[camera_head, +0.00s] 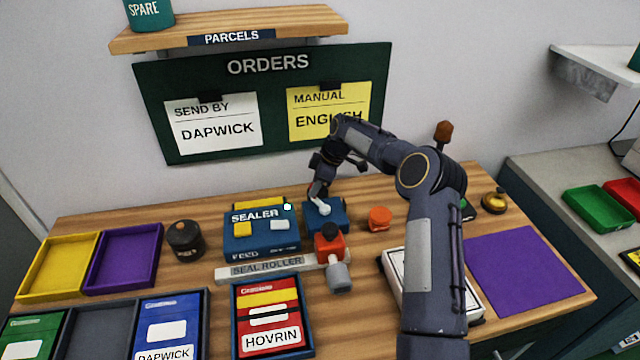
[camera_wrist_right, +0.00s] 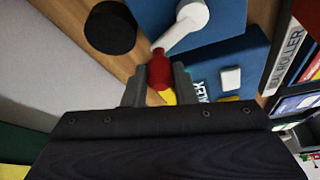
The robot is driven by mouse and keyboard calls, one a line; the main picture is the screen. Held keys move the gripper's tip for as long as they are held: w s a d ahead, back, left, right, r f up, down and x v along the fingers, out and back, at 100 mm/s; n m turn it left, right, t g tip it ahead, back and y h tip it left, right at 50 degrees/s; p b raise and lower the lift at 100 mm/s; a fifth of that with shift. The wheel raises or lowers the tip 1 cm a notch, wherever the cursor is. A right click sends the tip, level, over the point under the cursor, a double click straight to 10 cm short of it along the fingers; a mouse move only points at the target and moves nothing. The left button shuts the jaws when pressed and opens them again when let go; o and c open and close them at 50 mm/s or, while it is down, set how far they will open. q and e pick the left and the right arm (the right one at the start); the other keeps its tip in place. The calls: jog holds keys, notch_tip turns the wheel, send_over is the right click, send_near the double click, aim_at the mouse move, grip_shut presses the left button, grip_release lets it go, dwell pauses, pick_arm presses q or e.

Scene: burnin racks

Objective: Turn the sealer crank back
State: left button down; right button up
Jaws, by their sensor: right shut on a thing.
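The blue sealer (camera_head: 262,243) stands in the middle of the table, with a yellow and a white button on top. Beside it is a blue block (camera_head: 340,216) carrying the white crank arm (camera_head: 322,209). In the right wrist view the white crank arm (camera_wrist_right: 186,24) ends in a red knob (camera_wrist_right: 160,72). My right gripper (camera_wrist_right: 160,80) is shut on that red knob, one finger on each side. In the head view my right gripper (camera_head: 318,190) reaches down to the crank from behind, and the knob is hidden. My left gripper is not in view.
The seal roller strip (camera_head: 270,270) lies in front of the sealer, with a red-and-grey piece (camera_head: 330,247) at its right end. An orange cap (camera_head: 379,218) stands right of the crank. A dark jar (camera_head: 185,240) and a purple mat (camera_head: 525,265) flank the work area.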

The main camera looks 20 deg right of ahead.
aim_at(309, 213)
jog(key=n, duration=0.1)
jog(key=a+n+g, duration=0.1)
jog(key=n, duration=0.1)
jog(key=shift+s+a, duration=0.15)
jog(key=n, duration=0.1)
jog(key=a+n+g+p, duration=0.1)
jog(key=n, duration=0.1)
jog(key=shift+s+a+n+y, duration=0.15)
jog(key=shift+s+n+y, duration=0.15)
jog(key=shift+s, duration=0.05)
jog(key=n+g, duration=0.1)
jog(key=s+a+n, duration=0.1)
jog(key=n, duration=0.1)
jog(key=shift+g+p, duration=0.4)
jog(key=shift+s+a+n+g+h, duration=0.1)
jog(key=shift+s+n+g+h, duration=0.15)
jog(key=shift+n, duration=0.5)
jog(key=shift+s+a+n+g+h, duration=0.15)
jog(key=shift+s+n, duration=0.2)
jog(key=shift+n, duration=0.4)
jog(key=shift+d, duration=0.1)
jog(key=o, duration=1)
